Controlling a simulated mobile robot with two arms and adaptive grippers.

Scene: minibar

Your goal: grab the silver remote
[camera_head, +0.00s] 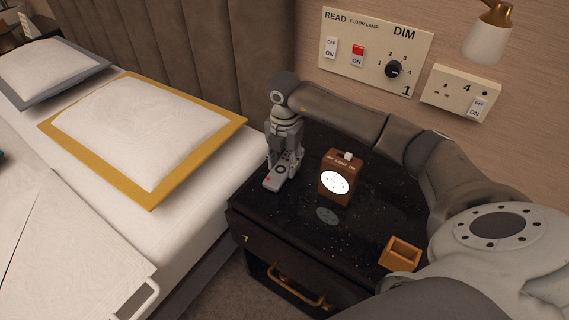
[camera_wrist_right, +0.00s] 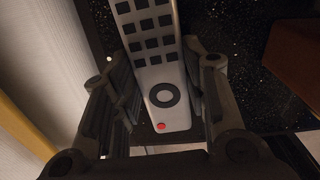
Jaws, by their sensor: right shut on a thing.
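The silver remote (camera_head: 274,181) lies near the left edge of the black nightstand (camera_head: 290,222). In the right wrist view the remote (camera_wrist_right: 164,70) shows dark square buttons, a round dark ring and a red button at its near end. My right gripper (camera_head: 284,170) points down over the remote. In the right wrist view my right gripper (camera_wrist_right: 160,105) has a finger on each side of the remote and is shut on it. The remote seems to lie at the nightstand top; I cannot tell if it is lifted. My left gripper is not in view.
A brown clock (camera_head: 342,172) stands on the nightstand right of my gripper. A small orange-brown open box (camera_head: 400,254) sits near the front right. The bed (camera_head: 200,195) borders the nightstand on the left. Wall panels and a lamp (camera_head: 487,40) are behind.

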